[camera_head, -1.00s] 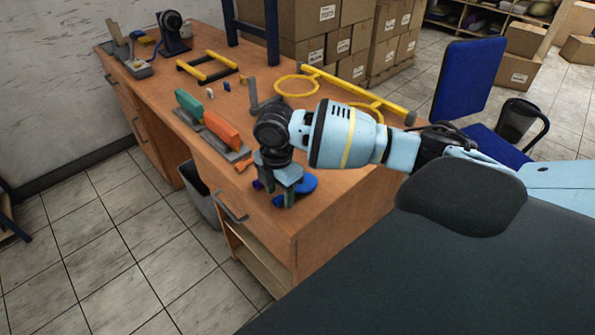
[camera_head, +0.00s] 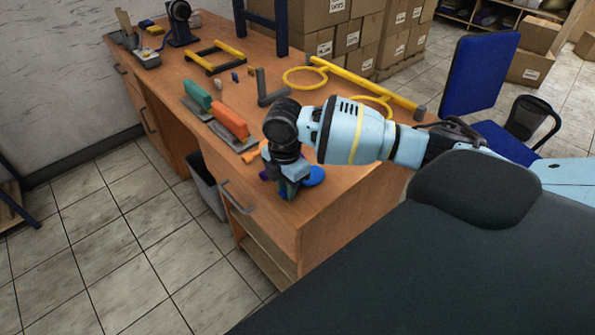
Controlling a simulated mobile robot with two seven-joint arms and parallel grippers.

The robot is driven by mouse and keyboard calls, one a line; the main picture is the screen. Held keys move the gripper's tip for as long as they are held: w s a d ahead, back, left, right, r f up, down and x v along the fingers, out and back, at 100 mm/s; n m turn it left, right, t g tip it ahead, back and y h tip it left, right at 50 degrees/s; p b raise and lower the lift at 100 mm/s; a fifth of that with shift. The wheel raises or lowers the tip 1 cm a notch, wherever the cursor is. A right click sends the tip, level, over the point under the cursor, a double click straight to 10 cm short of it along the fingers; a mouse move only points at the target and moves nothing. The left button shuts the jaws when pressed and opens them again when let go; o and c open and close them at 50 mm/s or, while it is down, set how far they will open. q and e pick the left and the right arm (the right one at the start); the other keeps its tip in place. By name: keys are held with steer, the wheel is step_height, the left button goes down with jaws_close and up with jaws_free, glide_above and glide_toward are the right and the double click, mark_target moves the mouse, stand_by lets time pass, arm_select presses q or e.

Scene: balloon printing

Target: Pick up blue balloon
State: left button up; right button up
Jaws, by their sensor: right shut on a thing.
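My right gripper (camera_head: 286,188) points down over the near end of the wooden desk, with its arm coming in from the right. It is shut on the blue balloon; the fingers and wrist hide much of the hold. A flat, round blue part of the balloon (camera_head: 315,175) shows just right of the fingers, low at the desk top. A small purple thing (camera_head: 265,175) shows just left of the fingers, partly hidden. My left gripper is not in view.
Boxes (camera_head: 350,40) and a blue chair (camera_head: 478,75) stand behind. A bin (camera_head: 207,188) stands beside the desk.

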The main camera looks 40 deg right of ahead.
steer(key=shift+r, duration=0.1)
